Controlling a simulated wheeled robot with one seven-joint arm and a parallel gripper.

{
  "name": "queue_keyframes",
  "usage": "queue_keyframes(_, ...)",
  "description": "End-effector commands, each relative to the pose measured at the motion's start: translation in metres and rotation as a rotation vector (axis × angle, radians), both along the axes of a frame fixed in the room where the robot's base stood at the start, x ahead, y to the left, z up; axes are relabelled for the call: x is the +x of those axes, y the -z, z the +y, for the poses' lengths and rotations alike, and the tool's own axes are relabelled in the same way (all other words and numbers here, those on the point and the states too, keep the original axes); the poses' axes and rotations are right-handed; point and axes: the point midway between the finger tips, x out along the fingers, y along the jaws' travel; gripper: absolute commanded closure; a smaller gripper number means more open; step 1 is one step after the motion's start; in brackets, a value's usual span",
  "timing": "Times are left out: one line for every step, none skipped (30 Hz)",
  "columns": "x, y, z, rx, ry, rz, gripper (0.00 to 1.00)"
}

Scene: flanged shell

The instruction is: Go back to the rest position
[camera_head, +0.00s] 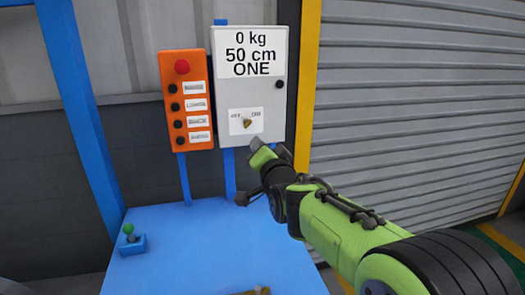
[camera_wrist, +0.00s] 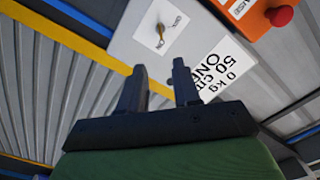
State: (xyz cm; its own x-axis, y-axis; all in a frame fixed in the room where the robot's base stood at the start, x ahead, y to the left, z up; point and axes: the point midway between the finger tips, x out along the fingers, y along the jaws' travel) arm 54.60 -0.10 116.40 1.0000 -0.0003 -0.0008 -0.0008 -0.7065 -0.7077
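My gripper (camera_wrist: 160,75) shows in the wrist view with its two dark fingers apart and nothing between them. In the head view my green arm reaches in from the lower right, and its end is in front of the lower right part of a grey control box (camera_head: 265,95). The box has a small brass knob (camera_head: 247,123) on a white label; the knob also shows in the wrist view (camera_wrist: 160,38), beyond the fingertips and apart from them. The box's sign (camera_head: 250,53) reads "0 kg 50 cm ONE".
An orange button panel (camera_head: 187,125) with a red button (camera_head: 182,67) hangs left of the box. A blue table (camera_head: 190,245) stands below, with a small green-topped joystick (camera_head: 130,240) at its left. A yellow post (camera_head: 307,85) and a grey shutter (camera_head: 410,110) stand to the right.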

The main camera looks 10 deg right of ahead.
Motion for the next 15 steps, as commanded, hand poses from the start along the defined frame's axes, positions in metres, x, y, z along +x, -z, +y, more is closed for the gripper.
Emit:
queue_keyframes(0.0,0.0,0.0,0.0,0.0,0.0,0.68)
queue_keyframes(0.0,0.0,0.0,0.0,0.0,0.0,0.68)
queue_keyframes(0.0,-0.001,0.0,-0.004,0.0,0.003,0.68)
queue_keyframes(-0.003,-0.002,0.001,-0.013,-0.001,0.01,0.68)
queue_keyframes(-0.007,-0.003,0.003,-0.031,-0.004,0.028,0.68)
queue_keyframes(-0.016,-0.007,0.006,-0.069,-0.006,0.064,0.68)
queue_keyframes(-0.027,-0.01,0.009,-0.108,-0.01,0.103,0.68)
queue_keyframes(-0.04,-0.012,0.011,-0.156,-0.014,0.152,0.68)
queue_keyframes(-0.063,-0.014,0.013,-0.228,-0.022,0.229,0.68)
queue_keyframes(-0.081,-0.014,0.014,-0.282,-0.03,0.291,0.68)
queue_keyframes(-0.101,-0.013,0.014,-0.334,-0.041,0.356,0.68)
queue_keyframes(-0.129,-0.011,0.013,-0.398,-0.059,0.44,0.68)
queue_keyframes(-0.15,-0.009,0.011,-0.442,-0.075,0.501,0.68)
queue_keyframes(-0.172,-0.006,0.009,-0.481,-0.095,0.562,0.68)
queue_keyframes(-0.201,-0.002,0.007,-0.528,-0.125,0.639,0.68)
